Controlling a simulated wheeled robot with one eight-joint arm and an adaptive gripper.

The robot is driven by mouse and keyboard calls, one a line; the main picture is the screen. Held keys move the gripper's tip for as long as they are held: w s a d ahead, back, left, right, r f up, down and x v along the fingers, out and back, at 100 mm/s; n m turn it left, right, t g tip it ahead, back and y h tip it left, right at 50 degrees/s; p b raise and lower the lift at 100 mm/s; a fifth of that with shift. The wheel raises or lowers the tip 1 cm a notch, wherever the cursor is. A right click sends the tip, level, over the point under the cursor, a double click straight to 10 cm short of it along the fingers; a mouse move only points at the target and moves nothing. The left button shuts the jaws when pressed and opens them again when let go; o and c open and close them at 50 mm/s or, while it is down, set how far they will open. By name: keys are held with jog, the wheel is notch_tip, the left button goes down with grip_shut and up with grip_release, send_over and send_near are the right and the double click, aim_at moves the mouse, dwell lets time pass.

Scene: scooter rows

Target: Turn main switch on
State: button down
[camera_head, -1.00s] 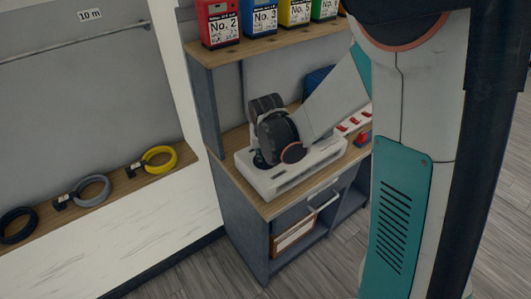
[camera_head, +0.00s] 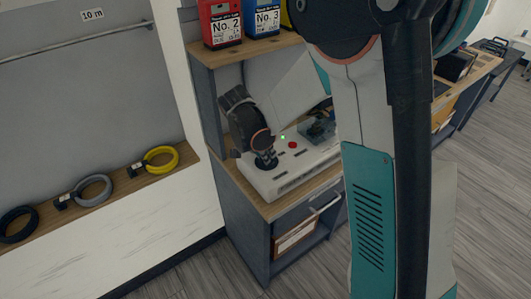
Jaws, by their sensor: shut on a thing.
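The white control box (camera_head: 290,182) lies on the wooden worktop of the shelf unit. My wrist is folded low over its left end. My gripper (camera_head: 264,158), small and dark, points down there and is shut on the main switch (camera_head: 266,166), at the left end of the box's top. The switch is mostly hidden by the fingers, and its setting cannot be read. A small green light (camera_head: 283,138) glows on the box, with a red button (camera_head: 292,144) beside it. My forearm covers part of the box's back.
A dark device (camera_head: 318,130) sits at the box's right rear, partly hidden by my arm. Coiled cables, including a yellow one (camera_head: 160,160), lie on the ledge at left. A drawer handle (camera_head: 325,203) projects below the worktop.

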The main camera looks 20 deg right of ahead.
jog(key=shift+m+g, duration=0.3)
jog(key=shift+m, duration=0.3)
jog(key=c, duration=1.6)
grip_release()
jog(key=shift+o, duration=0.2)
jog(key=v, duration=1.2)
